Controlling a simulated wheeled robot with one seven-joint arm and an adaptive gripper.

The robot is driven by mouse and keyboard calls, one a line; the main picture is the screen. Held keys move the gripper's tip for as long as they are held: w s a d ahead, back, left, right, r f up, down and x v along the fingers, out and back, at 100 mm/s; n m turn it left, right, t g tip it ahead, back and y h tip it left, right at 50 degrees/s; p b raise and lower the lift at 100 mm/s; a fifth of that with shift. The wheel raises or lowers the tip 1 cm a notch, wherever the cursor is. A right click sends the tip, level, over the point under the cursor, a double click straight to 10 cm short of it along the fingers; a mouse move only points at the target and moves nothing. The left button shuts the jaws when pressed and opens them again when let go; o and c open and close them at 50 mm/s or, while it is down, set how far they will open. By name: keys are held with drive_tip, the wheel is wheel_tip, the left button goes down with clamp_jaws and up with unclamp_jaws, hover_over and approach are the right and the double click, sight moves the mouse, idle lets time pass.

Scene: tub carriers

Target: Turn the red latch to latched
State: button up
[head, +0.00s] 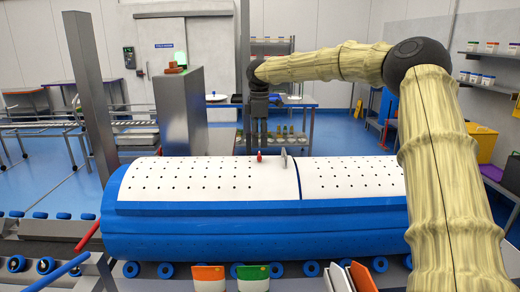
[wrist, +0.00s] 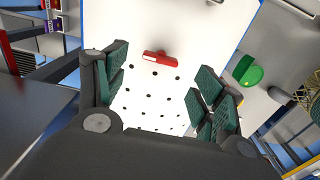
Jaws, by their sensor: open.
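The red latch (head: 259,156) is a small piece standing at the far top edge of the white perforated cover of the blue drum (head: 250,235). In the wrist view the latch (wrist: 160,58) is a short red bar with a pale mark, lying roughly crosswise on the white perforated panel (wrist: 150,100). My gripper (head: 258,140) hangs downward just above or behind the latch in the head view. In the wrist view its padded fingers (wrist: 160,82) are spread apart, with the latch seen between and beyond them. I see no contact with the latch.
A grey tab (head: 283,158) stands just right of the latch, near the seam between cover panels. A grey pillar (head: 180,110) rises behind the drum to the left. A green round object (wrist: 248,72) lies right in the wrist view.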

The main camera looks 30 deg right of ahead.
wheel_tip(320, 180, up, 7)
drive_tip(key=shift+f, duration=0.15)
idle(0.6)
